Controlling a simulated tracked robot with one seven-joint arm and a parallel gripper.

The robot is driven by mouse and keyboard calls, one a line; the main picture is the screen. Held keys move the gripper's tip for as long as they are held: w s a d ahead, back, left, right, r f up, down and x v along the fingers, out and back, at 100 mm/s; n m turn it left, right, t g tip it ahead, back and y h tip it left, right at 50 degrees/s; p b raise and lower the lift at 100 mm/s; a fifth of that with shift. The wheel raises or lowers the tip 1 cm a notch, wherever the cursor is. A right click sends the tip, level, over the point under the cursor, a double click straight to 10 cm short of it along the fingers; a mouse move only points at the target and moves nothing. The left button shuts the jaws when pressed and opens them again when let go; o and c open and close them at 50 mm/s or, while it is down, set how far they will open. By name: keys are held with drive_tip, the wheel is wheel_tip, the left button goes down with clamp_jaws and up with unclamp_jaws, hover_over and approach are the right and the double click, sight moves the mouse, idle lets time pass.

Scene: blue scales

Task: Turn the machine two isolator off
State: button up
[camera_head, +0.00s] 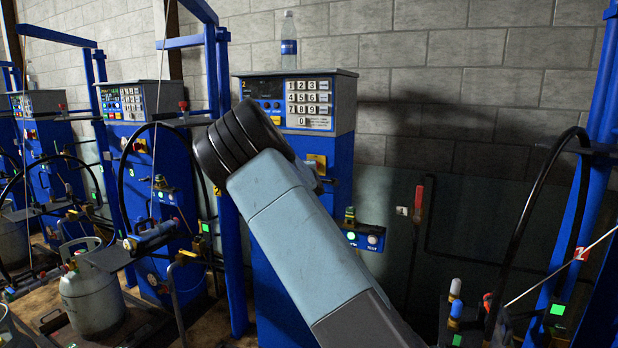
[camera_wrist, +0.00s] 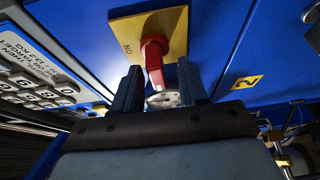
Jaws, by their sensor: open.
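The isolator is a red handle (camera_wrist: 153,62) on a yellow plate (camera_wrist: 175,22) fixed to the blue machine two (camera_wrist: 215,30). An "ON" mark shows on the plate, left of the handle. My gripper (camera_wrist: 160,72) is open, with one finger on each side of the red handle. I cannot tell whether either finger touches it. In the head view, machine two (camera_head: 262,225) stands behind my arm. Part of its yellow plate (camera_head: 318,160) shows beside the arm, which hides the handle and my gripper.
A keypad panel (camera_head: 308,103) tops machine two, with a water bottle (camera_head: 289,38) on it. Similar machines stand left, with a gas cylinder (camera_head: 92,295). A blue post and hose (camera_head: 535,200) are at right.

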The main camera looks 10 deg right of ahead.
drive_tip(key=v, duration=1.2)
drive_tip(key=shift+s+f, duration=0.1)
drive_tip(key=s+d+f+m+g+y, duration=0.2)
drive_tip(key=s+d+f+m+g, duration=0.35)
drive_tip(key=s+d+m, duration=0.4)
drive_tip(key=s+a+r+m+g, duration=0.1)
drive_tip(key=s+r+m+g, duration=0.1)
drive_tip(key=s, duration=1.1)
drive_tip(key=s+a+r+m+g+y, duration=0.1)
drive_tip(key=s+a+r+m+g, duration=0.1)
drive_tip(key=s, duration=1.2)
drive_tip(key=s+a+r+m+g+y, duration=0.1)
drive_tip(key=s+r, duration=0.3)
drive_tip(key=s, duration=1)
drive_tip(key=shift+a+r+m+g, duration=0.2)
drive_tip(key=shift+a+m+g, duration=0.25)
drive_tip(key=shift+a+g, duration=0.2)
